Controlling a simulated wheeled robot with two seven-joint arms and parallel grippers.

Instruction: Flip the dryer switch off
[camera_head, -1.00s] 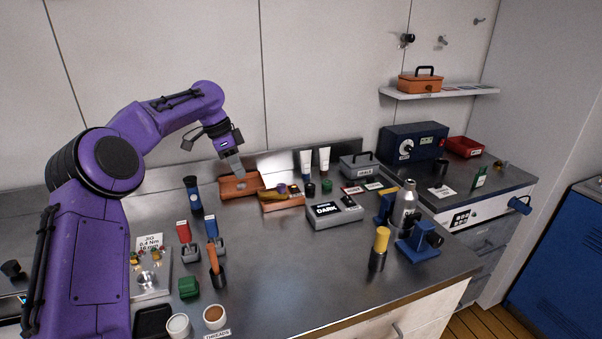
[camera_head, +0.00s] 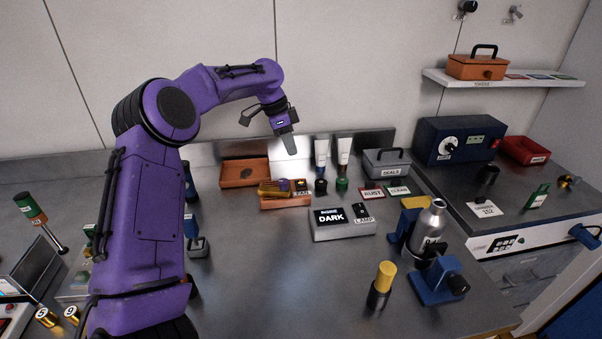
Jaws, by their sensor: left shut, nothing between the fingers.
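A dark blue box (camera_head: 458,138) stands on the right-hand bench section, with a white dial (camera_head: 447,146) on its front. A small green label and a red part (camera_head: 494,143) show at its right side; this may be the dryer, but I cannot read its name or make out the switch position. My left gripper (camera_head: 290,145) is shut and empty, pointing down near the back wall, just left of two white tubes (camera_head: 332,152). It is well left of the blue box, touching nothing that I can see. My right gripper is out of view.
A grey box marked DARK and LAMP (camera_head: 342,231), a grey case (camera_head: 386,169), a steel bottle (camera_head: 428,222) and blue stands (camera_head: 437,282) lie between my left gripper and the right bench. A wall shelf (camera_head: 500,82) overhangs the blue box.

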